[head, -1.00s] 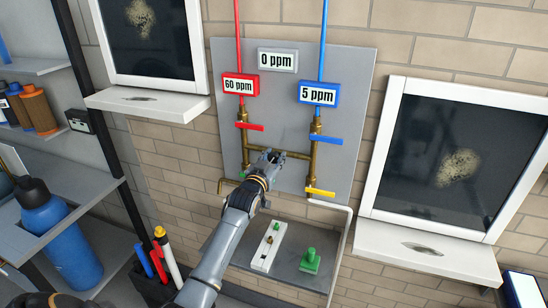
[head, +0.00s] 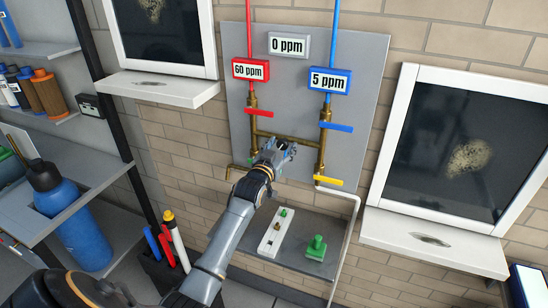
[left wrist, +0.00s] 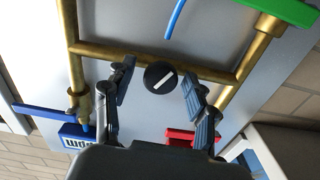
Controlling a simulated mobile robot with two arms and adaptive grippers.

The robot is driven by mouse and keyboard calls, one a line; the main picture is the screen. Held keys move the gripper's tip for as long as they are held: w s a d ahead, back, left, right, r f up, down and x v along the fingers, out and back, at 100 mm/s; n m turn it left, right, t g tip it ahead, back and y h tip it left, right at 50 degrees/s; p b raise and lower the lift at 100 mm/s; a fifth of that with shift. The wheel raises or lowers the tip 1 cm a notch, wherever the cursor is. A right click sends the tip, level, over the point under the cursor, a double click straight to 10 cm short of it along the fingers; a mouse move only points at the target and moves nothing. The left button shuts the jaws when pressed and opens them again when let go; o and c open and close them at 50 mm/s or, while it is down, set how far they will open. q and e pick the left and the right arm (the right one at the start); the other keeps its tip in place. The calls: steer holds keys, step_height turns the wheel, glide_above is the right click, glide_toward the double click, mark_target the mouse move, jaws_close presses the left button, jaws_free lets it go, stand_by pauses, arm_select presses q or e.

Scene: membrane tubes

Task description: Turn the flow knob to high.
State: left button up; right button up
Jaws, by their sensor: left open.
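A round black knob (left wrist: 160,76) with a white line across it shows in the left wrist view, in front of the grey panel. The line runs slantwise in that view. My left gripper (head: 288,150) is open in front of the pipework on the grey panel (head: 361,95). In the left wrist view its two fingers (left wrist: 157,84) stand on either side of the knob, with gaps to both. I cannot tell how deep the fingers reach around it. My right gripper is not in view.
Brass pipes (head: 283,137) carry a red handle (head: 258,113), a blue handle (head: 337,127) and a yellow handle (head: 321,180). Displays read 60 ppm (head: 250,69), 5 ppm (head: 330,80) and 0 ppm (head: 289,44). A green handle (left wrist: 275,11) is close by. A shelf (head: 316,265) lies below.

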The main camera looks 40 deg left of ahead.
arm_select(q)
steer(key=v, duration=1)
steer(key=shift+s, duration=0.3)
steer(key=shift+d, duration=0.15)
